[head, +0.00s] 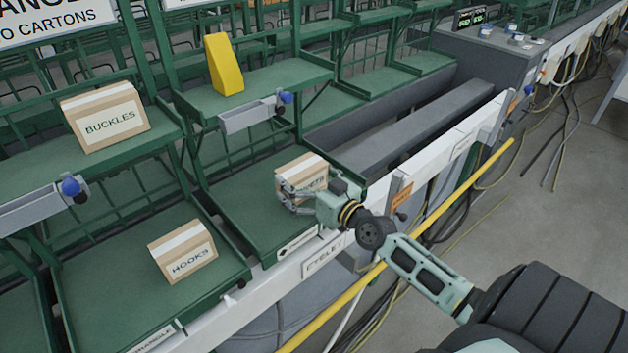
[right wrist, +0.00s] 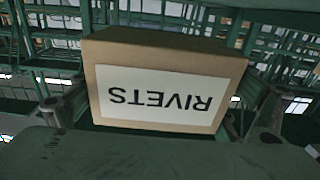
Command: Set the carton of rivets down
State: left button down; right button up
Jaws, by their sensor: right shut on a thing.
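The carton of rivets (head: 302,170) is a brown box with a pale tape strip and a white label. My right gripper (head: 297,194) is shut on it, with fingers along its sides. In the right wrist view the carton (right wrist: 165,85) fills the middle, its RIVETS label upside down, with a finger at each side. In the head view the carton is at the lower green shelf (head: 245,205), behind the EYELET sign; I cannot tell whether its base touches the shelf. The gripper hides part of its label. My left gripper is not in view.
A HOOKS carton (head: 183,251) sits on the lower shelf to the left. A BUCKLES carton (head: 105,117) and a yellow wedge-shaped block (head: 224,64) stand on upper shelves. A grey bracket with a blue knob (head: 255,113) juts out above. A yellow pipe (head: 440,218) runs along the front.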

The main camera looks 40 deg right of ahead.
jog(key=shift+w+f, duration=0.1)
jog(key=shift+w, duration=0.7)
jog(key=shift+w+f, duration=0.1)
jog(key=shift+f, duration=0.15)
jog(key=shift+f+b, duration=1.45)
jog(key=shift+f, duration=0.35)
jog(key=shift+f, duration=0.15)
jog(key=o, duration=1.8)
jog(key=shift+f, duration=0.25)
jog(key=shift+c, duration=0.2)
jog(key=shift+s+a+r, duration=0.1)
jog(key=shift+s, duration=0.1)
